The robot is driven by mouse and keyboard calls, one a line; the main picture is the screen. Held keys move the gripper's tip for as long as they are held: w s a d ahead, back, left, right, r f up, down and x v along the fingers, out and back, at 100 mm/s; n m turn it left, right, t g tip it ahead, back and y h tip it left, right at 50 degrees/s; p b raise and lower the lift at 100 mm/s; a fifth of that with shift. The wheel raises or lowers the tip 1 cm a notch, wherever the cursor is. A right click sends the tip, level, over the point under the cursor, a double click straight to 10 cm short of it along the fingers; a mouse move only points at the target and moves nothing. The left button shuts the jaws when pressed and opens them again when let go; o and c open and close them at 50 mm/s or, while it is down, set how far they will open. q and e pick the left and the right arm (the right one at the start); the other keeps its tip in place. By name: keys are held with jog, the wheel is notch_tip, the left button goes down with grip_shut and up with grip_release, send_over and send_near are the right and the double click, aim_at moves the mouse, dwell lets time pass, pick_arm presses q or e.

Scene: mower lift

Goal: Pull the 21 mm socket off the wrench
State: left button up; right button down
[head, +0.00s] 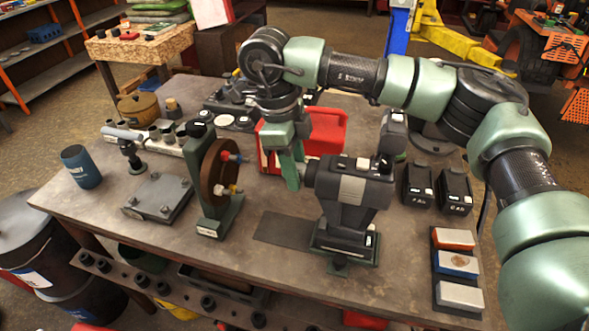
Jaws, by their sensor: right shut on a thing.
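The wrench (350,188) is a dark, bulky power tool standing upright in a green-edged holder on the workbench. Its nose points left. The 21 mm socket (309,174) is the short grey cylinder at the nose, partly hidden by a finger; its size mark cannot be read. My right gripper (293,172) reaches down from above, with its green fingers at the nose. It is shut on the socket, which is still at the wrench's nose. Any gap between socket and wrench is too small to tell. My left gripper is not in view.
A stand with a brown disc (212,168) is left of the gripper. A red case (326,132) lies behind it. Black batteries (418,187) and coloured blocks (457,264) are on the right. A socket rack (165,135) stands at the back left.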

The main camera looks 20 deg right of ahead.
jog(key=shift+w+a, duration=0.2)
jog(key=shift+a, duration=0.05)
dwell(0.6)
jog(key=shift+w+a, duration=0.25)
jog(key=shift+a, duration=0.1)
jog(key=shift+w+a, duration=0.15)
jog(key=shift+a, duration=0.05)
jog(key=shift+w+a, duration=0.15)
jog(key=shift+a, duration=0.05)
notch_tip(320, 180, up, 9)
jog(key=p, duration=0.4)
jog(key=shift+p, duration=0.35)
dwell(0.4)
